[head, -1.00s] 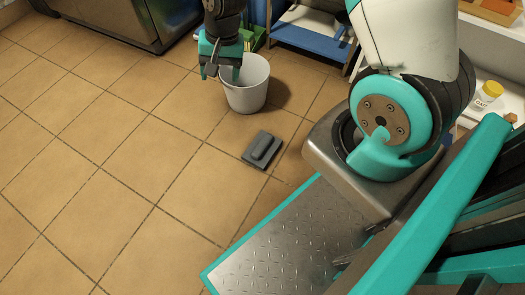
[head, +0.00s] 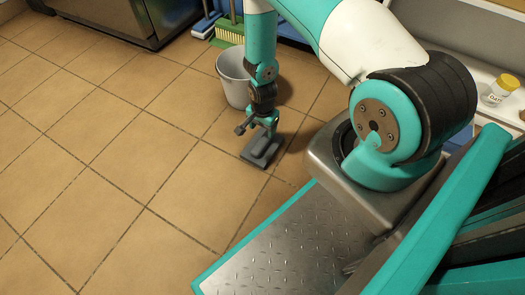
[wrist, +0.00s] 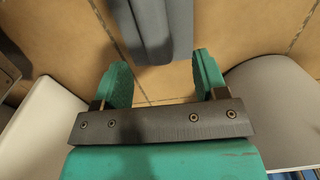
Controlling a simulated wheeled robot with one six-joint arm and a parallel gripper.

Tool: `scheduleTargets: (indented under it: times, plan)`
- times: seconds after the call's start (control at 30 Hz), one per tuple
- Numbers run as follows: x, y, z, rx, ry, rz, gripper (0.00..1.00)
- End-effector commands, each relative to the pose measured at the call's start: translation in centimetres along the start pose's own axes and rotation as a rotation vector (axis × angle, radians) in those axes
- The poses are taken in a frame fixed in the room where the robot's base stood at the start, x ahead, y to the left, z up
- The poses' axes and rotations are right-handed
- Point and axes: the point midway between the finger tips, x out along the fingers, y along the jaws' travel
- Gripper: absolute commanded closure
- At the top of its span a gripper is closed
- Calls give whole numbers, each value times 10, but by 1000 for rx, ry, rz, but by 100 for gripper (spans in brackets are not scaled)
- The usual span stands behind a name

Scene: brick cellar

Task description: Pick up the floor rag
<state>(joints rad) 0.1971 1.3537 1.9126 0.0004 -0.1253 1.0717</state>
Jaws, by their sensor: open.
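The only thing I see that could be the floor rag (head: 259,154) is a dark grey flat pad with a raised bar along its top. It lies on the tiled floor just in front of the bucket. In the wrist view the grey piece (wrist: 163,28) shows at the top edge, partly cut off, beyond my fingertips. My gripper (head: 258,128) is low over the pad and points down. In the wrist view my gripper (wrist: 162,78) has its two green fingers apart, with only floor between them. I cannot tell whether a finger touches the pad.
A light grey bucket (head: 232,82) stands close behind my gripper. A green broom (head: 230,32) and a blue dustpan (head: 206,24) are behind it. A shelf with a yellow-lidded jar (head: 502,88) is at the right. The tiled floor to the left is clear.

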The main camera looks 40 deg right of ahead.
Motion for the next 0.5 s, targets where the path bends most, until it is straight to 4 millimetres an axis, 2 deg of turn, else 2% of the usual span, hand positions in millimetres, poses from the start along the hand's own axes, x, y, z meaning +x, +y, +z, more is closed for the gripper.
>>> scheduleTargets:
  times: [0.03,0.37,0.5]
  plan:
    - [14,0,0,-1,0,0,34]
    - [32,1,1,-1,-1,0,34]
    - [51,5,2,-1,-2,2,34]
